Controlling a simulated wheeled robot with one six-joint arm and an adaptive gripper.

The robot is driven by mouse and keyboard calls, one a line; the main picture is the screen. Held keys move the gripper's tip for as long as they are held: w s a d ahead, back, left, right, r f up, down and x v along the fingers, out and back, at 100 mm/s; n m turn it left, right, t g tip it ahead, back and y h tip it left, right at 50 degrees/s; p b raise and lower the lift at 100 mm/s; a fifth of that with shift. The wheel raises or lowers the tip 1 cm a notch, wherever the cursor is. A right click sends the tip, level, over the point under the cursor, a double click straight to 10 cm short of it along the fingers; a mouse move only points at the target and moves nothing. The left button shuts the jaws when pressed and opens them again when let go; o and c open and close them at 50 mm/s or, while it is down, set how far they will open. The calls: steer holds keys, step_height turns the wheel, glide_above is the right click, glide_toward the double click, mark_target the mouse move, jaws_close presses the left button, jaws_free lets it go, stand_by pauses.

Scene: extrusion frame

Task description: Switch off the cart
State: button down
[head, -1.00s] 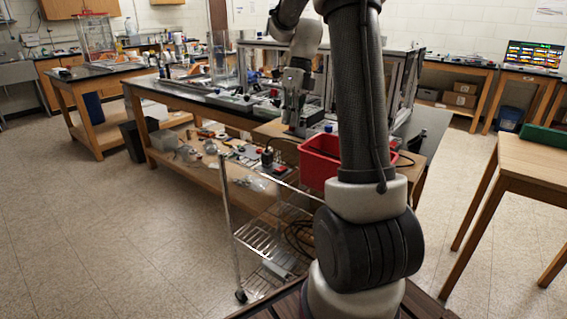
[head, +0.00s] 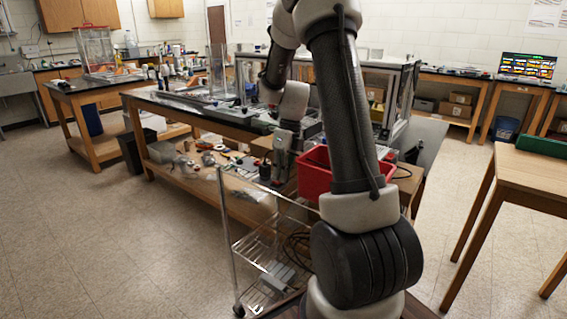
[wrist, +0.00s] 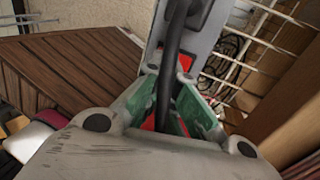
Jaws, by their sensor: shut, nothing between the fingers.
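The wire cart (head: 228,230) stands in front of the long bench in the head view, with chrome posts and a wire shelf. A grey oblong box (head: 285,275) lies low on it; its switch cannot be made out there. My gripper (head: 279,178) points down above the cart, left of the red bin. In the wrist view my gripper (wrist: 172,88) is shut, its green-lined fingers around a strip of view with nothing held. Just beyond the fingers is a grey body (wrist: 207,30) with a black cable across it and a small red patch (wrist: 185,62). I cannot tell whether they touch.
The red bin (head: 314,176) sits close right of my gripper. The long bench (head: 190,103) behind carries equipment, with loose items on its lower shelf. A wooden table (head: 535,175) stands at the right. The floor at the left is open.

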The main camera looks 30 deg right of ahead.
steer(key=shift+a+f, duration=0.1)
steer(key=shift+f, duration=0.1)
steer(key=shift+s+a+f, duration=0.15)
steer(key=shift+f, duration=0.1)
stand_by(0.4)
steer(key=shift+w+d, duration=0.3)
steer(key=shift+d, duration=0.5)
steer(key=shift+r, duration=0.15)
steer(key=shift+d+r, duration=0.15)
steer(key=shift+r, duration=0.05)
steer(key=v, duration=1.3)
steer(key=shift+r, duration=0.2)
